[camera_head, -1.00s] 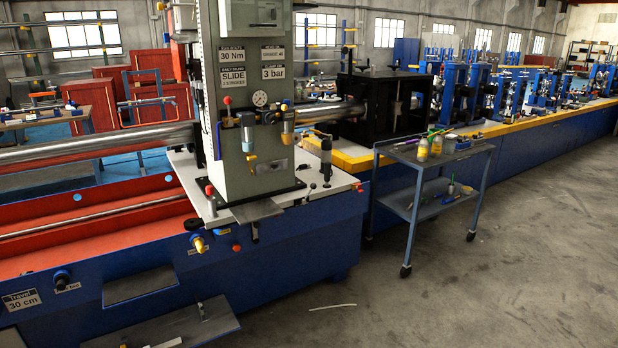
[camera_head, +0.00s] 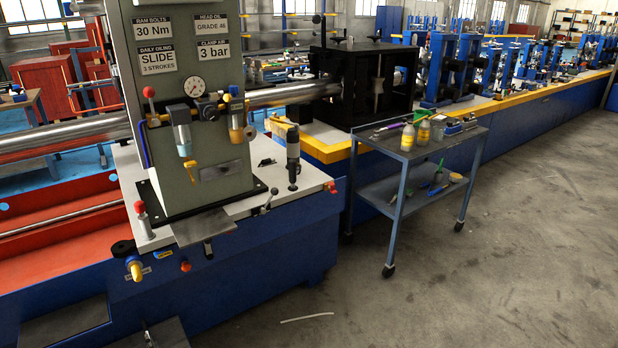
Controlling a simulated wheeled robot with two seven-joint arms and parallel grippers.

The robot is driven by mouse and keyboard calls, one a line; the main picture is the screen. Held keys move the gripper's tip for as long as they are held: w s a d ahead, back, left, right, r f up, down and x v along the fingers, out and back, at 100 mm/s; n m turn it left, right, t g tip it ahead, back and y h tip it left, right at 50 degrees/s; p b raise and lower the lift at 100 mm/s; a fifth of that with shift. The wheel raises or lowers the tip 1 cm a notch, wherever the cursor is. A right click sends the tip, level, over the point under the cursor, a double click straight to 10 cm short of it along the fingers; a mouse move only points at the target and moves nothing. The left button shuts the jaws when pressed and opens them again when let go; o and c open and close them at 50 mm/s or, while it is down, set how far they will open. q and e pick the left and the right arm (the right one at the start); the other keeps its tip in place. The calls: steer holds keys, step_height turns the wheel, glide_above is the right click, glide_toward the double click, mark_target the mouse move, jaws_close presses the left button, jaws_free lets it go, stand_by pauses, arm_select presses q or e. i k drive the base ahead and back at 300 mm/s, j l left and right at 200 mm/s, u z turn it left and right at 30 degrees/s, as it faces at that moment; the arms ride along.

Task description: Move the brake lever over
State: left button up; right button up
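No lever in view carries a readable brake label, so I cannot tell which one is the brake lever. A short upright lever with a red knob (camera_head: 140,208) stands at the front left of the grey machine's base plate. A black upright pump-like handle (camera_head: 293,158) stands at the plate's right. Neither of my grippers is in view.
The grey column (camera_head: 188,110) stands on a blue machine bed (camera_head: 250,262). A wheeled cart (camera_head: 428,148) with bottles stands to the right, close to the yellow-edged line (camera_head: 340,150). The concrete floor in front is open, with a thin pale strip (camera_head: 307,318) on it.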

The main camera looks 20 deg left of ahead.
mark_target(274, 191)
steer(key=i+l, duration=0.15)
steer(key=i, duration=0.35)
steer(key=i+l+u, duration=0.1)
steer(key=i, duration=0.4)
